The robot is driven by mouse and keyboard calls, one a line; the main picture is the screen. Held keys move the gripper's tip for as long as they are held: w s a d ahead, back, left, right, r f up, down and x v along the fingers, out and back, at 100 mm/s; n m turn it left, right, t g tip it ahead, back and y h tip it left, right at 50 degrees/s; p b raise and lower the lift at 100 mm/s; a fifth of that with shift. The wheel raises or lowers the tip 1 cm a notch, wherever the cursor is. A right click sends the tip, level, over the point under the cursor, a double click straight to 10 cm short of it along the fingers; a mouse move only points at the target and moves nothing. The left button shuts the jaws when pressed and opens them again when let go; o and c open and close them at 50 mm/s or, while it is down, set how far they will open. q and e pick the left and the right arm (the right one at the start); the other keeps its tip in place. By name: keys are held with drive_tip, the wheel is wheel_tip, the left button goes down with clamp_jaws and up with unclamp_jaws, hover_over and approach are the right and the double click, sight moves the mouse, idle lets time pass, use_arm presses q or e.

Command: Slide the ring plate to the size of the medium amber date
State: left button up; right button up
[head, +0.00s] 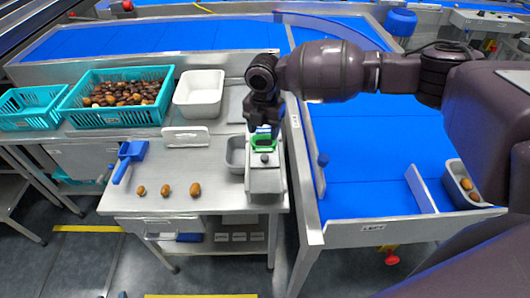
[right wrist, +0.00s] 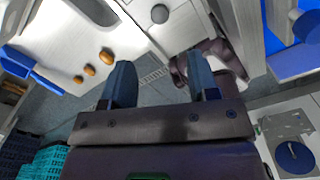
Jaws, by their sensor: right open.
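Three amber dates stand in a row on the steel table in the head view: a small one (head: 141,190), a medium one (head: 166,189) and a larger one (head: 195,189). They also show in the right wrist view, with the medium one (right wrist: 90,70) in the middle. A grey metal gauge device (head: 265,180) with a dark round knob sits at the table's right end. My right gripper (head: 263,130) is over its far end, open and empty, its blue fingers (right wrist: 163,85) apart. A green part shows below it; I cannot make out the ring plate clearly. My left gripper is out of view.
A blue scoop (head: 128,160) lies left of the dates. Behind are a teal crate of dates (head: 118,116), a white bin (head: 199,93) and a small grey tray (head: 236,153). A blue conveyor (head: 370,165) with metal rails lies to the right.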

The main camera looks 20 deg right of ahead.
sight(265, 157)
wheel_tip(265, 157, down, 11)
drive_tip(key=shift+w+d, duration=0.1)
drive_tip(key=shift+d, duration=0.05)
idle(0.4)
clamp_jaws()
idle(0.3)
